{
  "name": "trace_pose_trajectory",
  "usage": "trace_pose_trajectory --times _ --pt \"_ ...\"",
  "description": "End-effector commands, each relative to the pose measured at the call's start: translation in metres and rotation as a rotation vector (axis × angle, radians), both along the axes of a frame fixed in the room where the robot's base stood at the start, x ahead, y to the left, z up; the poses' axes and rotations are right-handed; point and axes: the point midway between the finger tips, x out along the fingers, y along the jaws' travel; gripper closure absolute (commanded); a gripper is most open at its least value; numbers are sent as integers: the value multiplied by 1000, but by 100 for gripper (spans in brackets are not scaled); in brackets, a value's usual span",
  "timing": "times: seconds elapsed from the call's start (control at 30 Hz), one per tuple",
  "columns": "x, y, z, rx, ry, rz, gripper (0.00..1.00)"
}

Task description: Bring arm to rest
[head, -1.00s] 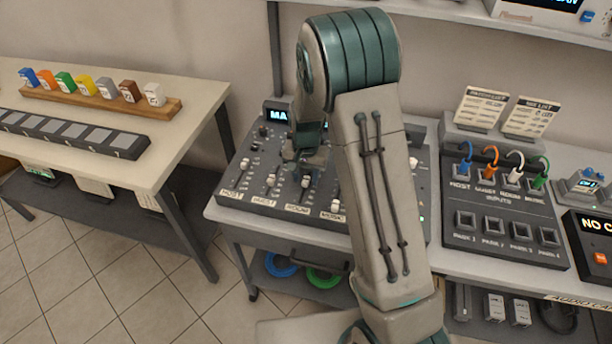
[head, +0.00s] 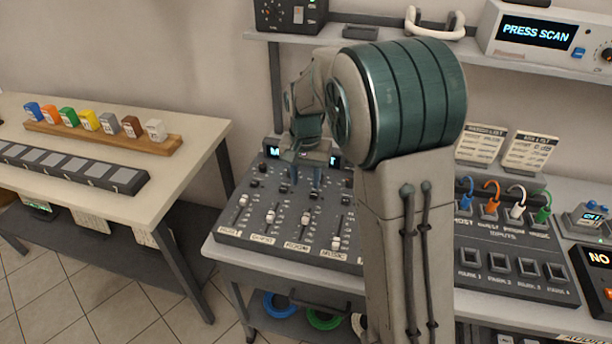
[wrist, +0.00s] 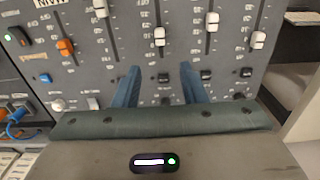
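My gripper (head: 303,178) is above the back part of the fader mixer (head: 262,231) in the head view, below my bent arm. In the wrist view its two blue fingers (wrist: 160,88) stand well apart with nothing between them. The mixer panel (wrist: 135,62) with white fader caps and small black buttons lies beyond the fingertips. An orange fader cap (wrist: 65,46) shows at the left. My arm hides the mixer's right part in the head view.
A patch panel (head: 515,262) with coloured cables stands right of my arm. A shelf (head: 350,42) with devices runs above. At left a table (head: 190,150) carries a wooden rack (head: 105,136) of coloured blocks. Open floor lies between table and cart.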

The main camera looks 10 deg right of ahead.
Motion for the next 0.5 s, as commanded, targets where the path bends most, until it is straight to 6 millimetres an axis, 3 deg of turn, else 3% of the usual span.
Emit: trace_pose_trajectory --times 0.5 --pt "0 0 7 0 0 0 62"
